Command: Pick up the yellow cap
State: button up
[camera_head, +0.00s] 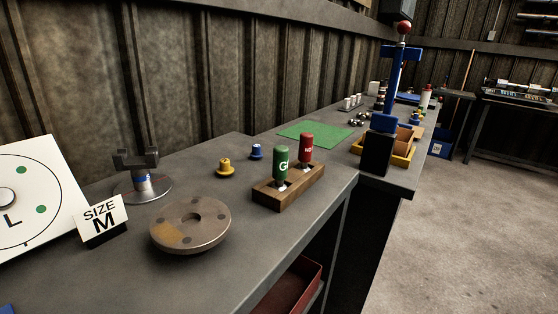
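The yellow cap (225,169) stands upright on the grey workbench (300,229), near the middle of the view. It has a wide round base and a narrower top. A similar smaller-looking blue cap (256,152) stands just behind it to the right. Nothing touches the yellow cap and it is fully visible. My gripper does not show in the camera_head view.
A flanged disc (190,225) lies in front of the yellow cap. A wooden block (289,187) with green and red handled gauges stands to its right. A metal fork part (140,177) and a "SIZE M" sign (101,219) stand left. A green mat (315,131) lies behind.

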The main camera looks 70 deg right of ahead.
aim_at(225, 170)
jog(key=z, duration=1.5)
